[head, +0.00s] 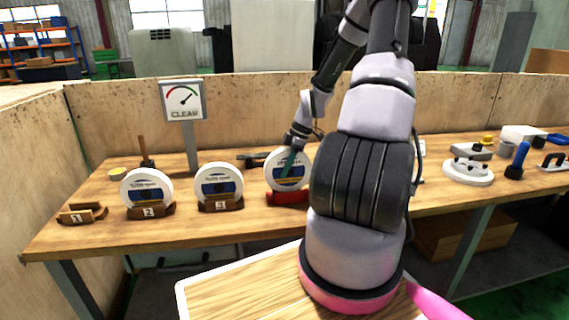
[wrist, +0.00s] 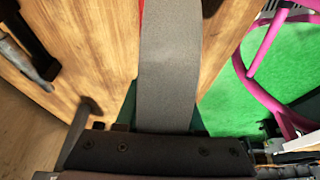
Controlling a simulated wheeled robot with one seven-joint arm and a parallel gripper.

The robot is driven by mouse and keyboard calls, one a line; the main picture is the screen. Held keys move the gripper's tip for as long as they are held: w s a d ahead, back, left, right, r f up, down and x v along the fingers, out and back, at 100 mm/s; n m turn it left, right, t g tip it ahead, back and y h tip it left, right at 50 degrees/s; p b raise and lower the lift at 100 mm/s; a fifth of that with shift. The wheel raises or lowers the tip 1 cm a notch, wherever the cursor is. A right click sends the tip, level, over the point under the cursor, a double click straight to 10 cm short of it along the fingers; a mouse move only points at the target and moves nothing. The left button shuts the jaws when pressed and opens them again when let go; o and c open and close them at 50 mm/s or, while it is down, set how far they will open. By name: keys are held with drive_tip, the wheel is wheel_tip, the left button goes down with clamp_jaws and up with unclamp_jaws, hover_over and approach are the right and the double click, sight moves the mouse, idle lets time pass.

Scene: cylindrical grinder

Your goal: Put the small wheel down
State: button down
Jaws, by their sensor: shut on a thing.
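The small wheel (head: 280,184), a white disc with a blue and yellow label, is upright at the red cradle (head: 287,198) on the bench. Whether its rim bears on the cradle I cannot tell. My gripper (head: 289,163) is shut on it, with a teal finger across its face. In the wrist view the wheel's grey rim (wrist: 168,65) runs between the teal fingertips (wrist: 165,118), and a sliver of red shows beside it. The wheel's right edge is partly hidden by my arm in the head view.
Wheels stand in wooden cradles 2 (head: 147,190) and 3 (head: 218,184); cradle 1 (head: 82,214) is empty. A gauge sign reading CLEAR (head: 183,102) stands behind. A white round fixture (head: 468,170) and tools are at the right. Bench panels (head: 240,110) close the back.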

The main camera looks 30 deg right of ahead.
drive_tip(key=shift+f, duration=1.65)
drive_tip(key=c, duration=0.5)
unclamp_jaws()
drive_tip(key=shift+f, duration=0.15)
